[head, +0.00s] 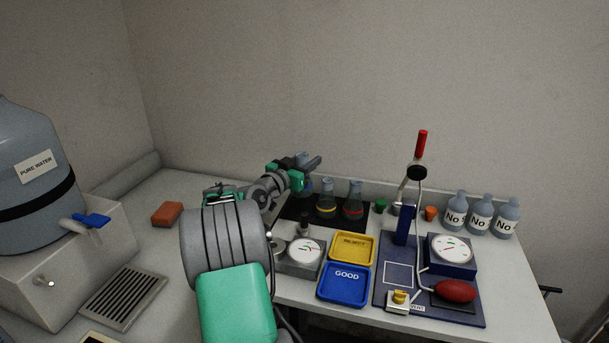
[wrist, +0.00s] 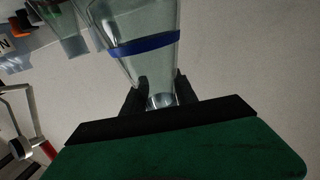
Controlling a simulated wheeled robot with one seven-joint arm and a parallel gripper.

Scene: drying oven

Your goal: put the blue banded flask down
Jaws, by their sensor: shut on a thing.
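The blue banded flask (wrist: 142,50) is clear glass with a blue band around its body. In the wrist view its neck sits between the two dark fingers of my gripper (wrist: 160,97), which is shut on it. In the head view my gripper (head: 312,163) is over the back left part of the black mat (head: 290,212). The flask shows there only in part, just below the gripper; whether its base touches the mat cannot be told.
A yellow banded flask (head: 326,199) and a red banded flask (head: 354,201) stand on the mat just right of my gripper. A wall is close behind.

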